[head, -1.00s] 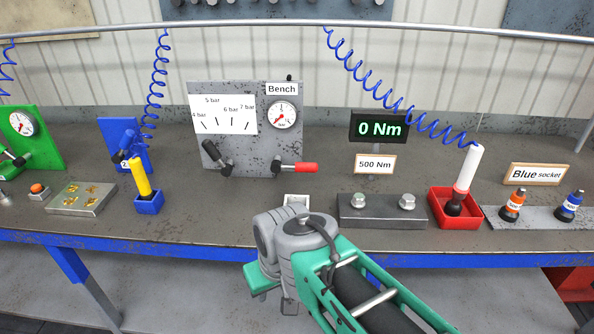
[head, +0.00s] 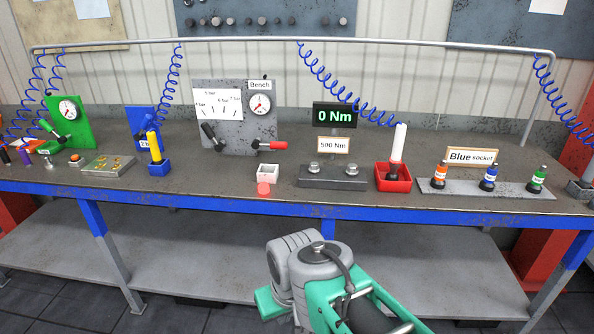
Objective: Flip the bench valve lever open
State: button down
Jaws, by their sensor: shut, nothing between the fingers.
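The bench valve lever (head: 270,146) has a red handle and a dark pivot. It lies horizontal, pointing right, at the lower right of the grey panel labelled "Bench" (head: 235,137). A round gauge (head: 259,105) sits above it; its needle is too small to read exactly. A black lever (head: 211,136) is at the panel's lower left under a bar scale (head: 217,105). My green and grey arm is in the lower middle, in front of the bench and apart from the lever. My gripper's fingers do not show.
The blue-edged bench (head: 375,211) spans the view. A white box (head: 267,173) and a red disc (head: 264,189) are in front of the panel. A metal block (head: 333,178) and a red tray (head: 393,186) stand to the right. A yellow-handled tool (head: 154,146) stands left.

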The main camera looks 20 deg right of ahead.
aim_at(256, 144)
jog(key=u, duration=0.95)
jog(key=i, duration=1.6)
jog(key=z, duration=0.85)
jog(key=i, duration=0.5)
jog(key=z, duration=0.55)
